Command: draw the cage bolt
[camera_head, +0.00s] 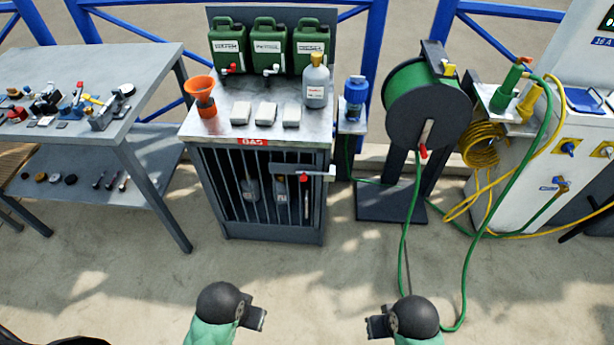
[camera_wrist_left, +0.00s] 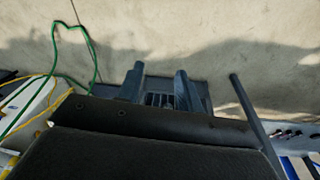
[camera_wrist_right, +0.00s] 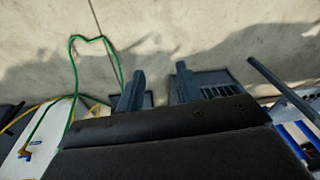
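The gas cage (camera_head: 262,205) is a dark barred cabinet with a red GAS label (camera_head: 253,142), standing in the middle of the head view. The cage bolt (camera_head: 310,172) is a horizontal bar across the upper right of the barred front, with a pale right end and a red-tipped piece beside it. Cylinders show dimly behind the bars. My left gripper (camera_head: 257,318) is low in the head view, apart from the cage; its fingers are spread and empty in the left wrist view (camera_wrist_left: 160,82). My right gripper (camera_head: 377,326) is also apart from the cage, spread and empty in the right wrist view (camera_wrist_right: 158,84).
Green jerrycans (camera_head: 272,47), an orange funnel (camera_head: 201,92) and a grey bottle (camera_head: 316,82) stand on the cage top. A tool bench (camera_head: 150,62) is left; a hose reel (camera_head: 428,105) and white pedestal (camera_head: 530,165) are right. Green hose (camera_head: 403,255) trails on the floor. Floor before the cage is clear.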

